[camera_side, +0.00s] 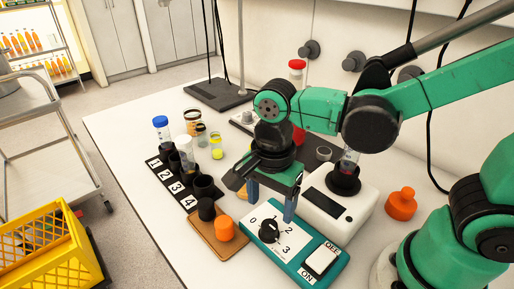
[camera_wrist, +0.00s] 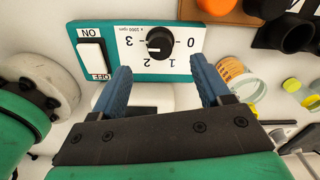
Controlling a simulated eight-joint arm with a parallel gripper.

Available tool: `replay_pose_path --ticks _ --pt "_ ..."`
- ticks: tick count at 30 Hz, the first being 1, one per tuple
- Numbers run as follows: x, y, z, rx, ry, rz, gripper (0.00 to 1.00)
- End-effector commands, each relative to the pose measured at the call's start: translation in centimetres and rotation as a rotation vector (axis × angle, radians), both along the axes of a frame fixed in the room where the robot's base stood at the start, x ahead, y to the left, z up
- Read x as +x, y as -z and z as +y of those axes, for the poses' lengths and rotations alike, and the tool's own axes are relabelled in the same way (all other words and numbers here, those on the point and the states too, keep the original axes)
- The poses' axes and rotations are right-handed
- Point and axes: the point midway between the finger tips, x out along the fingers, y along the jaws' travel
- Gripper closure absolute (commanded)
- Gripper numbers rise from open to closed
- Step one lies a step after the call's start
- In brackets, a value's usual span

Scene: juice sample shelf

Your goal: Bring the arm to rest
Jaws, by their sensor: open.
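My gripper (camera_side: 271,203) is open and empty, with its two blue fingers pointing down over the back edge of the teal control box (camera_side: 335,275). In the wrist view my gripper (camera_wrist: 164,72) has its fingers apart, with the box (camera_wrist: 120,72) between and beyond them. The box has a black dial (camera_side: 269,231) marked 0 to 3 and a white ON/OFF rocker switch (camera_side: 321,260). The dial also shows in the wrist view (camera_wrist: 160,43). I cannot tell its exact setting or whether the fingertips touch anything.
A white device (camera_side: 340,207) with a black cup holding a tube (camera_side: 349,158) stands right of my gripper. Left are a numbered black rack (camera_side: 164,183) with tubes and a wooden board (camera_side: 212,240) with black and orange caps. An orange bottle (camera_side: 401,203) stands right. Table is clear at front left.

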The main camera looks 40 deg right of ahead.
Motion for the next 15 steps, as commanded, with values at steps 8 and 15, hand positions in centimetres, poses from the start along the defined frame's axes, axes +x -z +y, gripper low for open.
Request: replay_pose_path --ticks 8,15 --pt "0.0 3.2 0.0 0.0 -0.001 0.0 0.3" --pt "0.0 5.8 0.0 0.0 -0.037 0.0 0.3"
